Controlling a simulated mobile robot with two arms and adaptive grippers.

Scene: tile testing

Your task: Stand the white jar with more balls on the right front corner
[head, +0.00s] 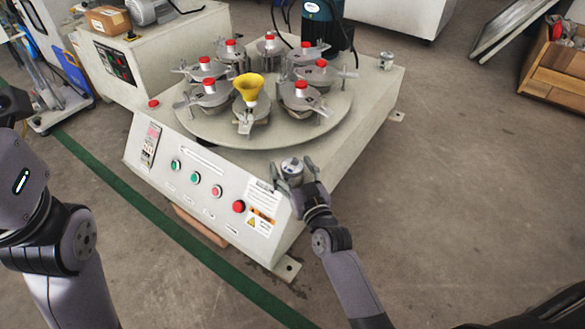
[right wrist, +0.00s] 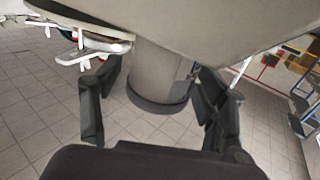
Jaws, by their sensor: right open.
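A small pale jar with a grey lid (head: 291,168) stands upright at the right front corner of the machine top (head: 356,130). Its contents are hidden. My right gripper (head: 294,175) is open around it, with one finger on each side. In the right wrist view the grey jar (right wrist: 158,78) shows between the spread black fingers of the right gripper (right wrist: 158,100), with gaps beside it. A similar small jar (head: 386,61) stands at the back right corner. My left arm is at the left edge; its gripper is out of view.
A round turntable (head: 205,128) carries several lidded grey pots with red knobs and a yellow funnel (head: 248,86). A blue motor (head: 322,22) stands behind it. Buttons (head: 216,190) line the front panel. The floor to the right is clear up to a wooden crate (head: 550,75).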

